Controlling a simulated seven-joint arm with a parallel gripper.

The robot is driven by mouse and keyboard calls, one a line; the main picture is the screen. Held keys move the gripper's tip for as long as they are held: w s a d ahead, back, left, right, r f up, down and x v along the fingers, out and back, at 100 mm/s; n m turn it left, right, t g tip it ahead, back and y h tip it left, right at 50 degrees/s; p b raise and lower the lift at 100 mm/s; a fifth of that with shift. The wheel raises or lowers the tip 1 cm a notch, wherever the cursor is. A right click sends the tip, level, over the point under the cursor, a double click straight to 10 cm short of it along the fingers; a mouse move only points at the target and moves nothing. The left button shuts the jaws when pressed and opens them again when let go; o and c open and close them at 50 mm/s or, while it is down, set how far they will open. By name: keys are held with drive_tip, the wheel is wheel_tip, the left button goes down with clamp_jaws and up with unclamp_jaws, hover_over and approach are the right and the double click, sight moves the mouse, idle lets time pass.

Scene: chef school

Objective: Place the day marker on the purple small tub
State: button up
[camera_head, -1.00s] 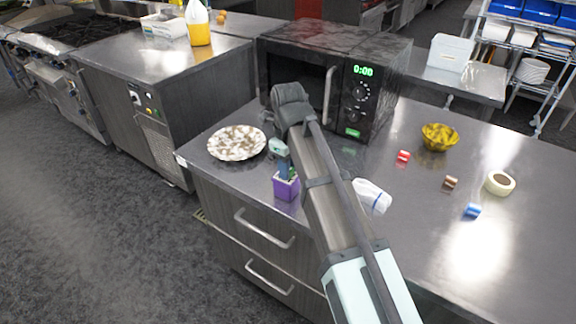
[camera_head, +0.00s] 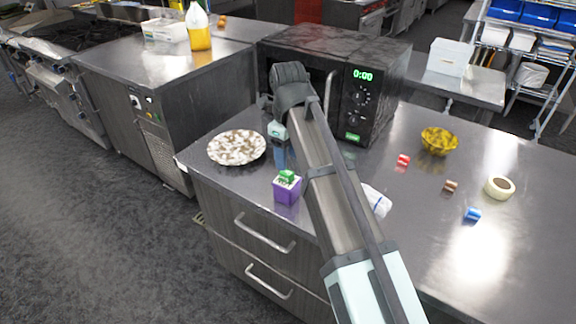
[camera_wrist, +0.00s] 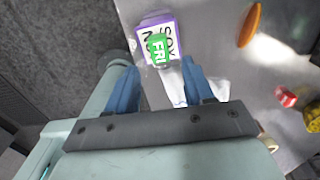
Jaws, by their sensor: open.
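The purple small tub (camera_head: 287,191) stands near the front edge of the steel counter, below my gripper. The green day marker (camera_head: 287,176) rests on top of the tub. In the wrist view, the marker (camera_wrist: 158,48) reads "FRI" and lies over the lettered top of the tub (camera_wrist: 170,18), slightly askew. My gripper (camera_head: 281,157) is raised just behind the tub in the head view, its blue fingers apart from the marker. In the wrist view, the gripper (camera_wrist: 161,78) is open with nothing held between its fingers.
A speckled plate (camera_head: 237,147) lies left of my gripper, and the microwave (camera_head: 335,75) stands behind. A white cloth-like item (camera_head: 377,200) is partly hidden by my arm. Small red (camera_head: 403,160), brown (camera_head: 450,186) and blue (camera_head: 472,214) pieces, a tape roll (camera_head: 499,187) and a yellow bowl (camera_head: 439,140) sit right.

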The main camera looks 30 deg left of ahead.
sight(288, 172)
wheel_tip(288, 172, up, 6)
drive_tip(key=shift+r, duration=0.25)
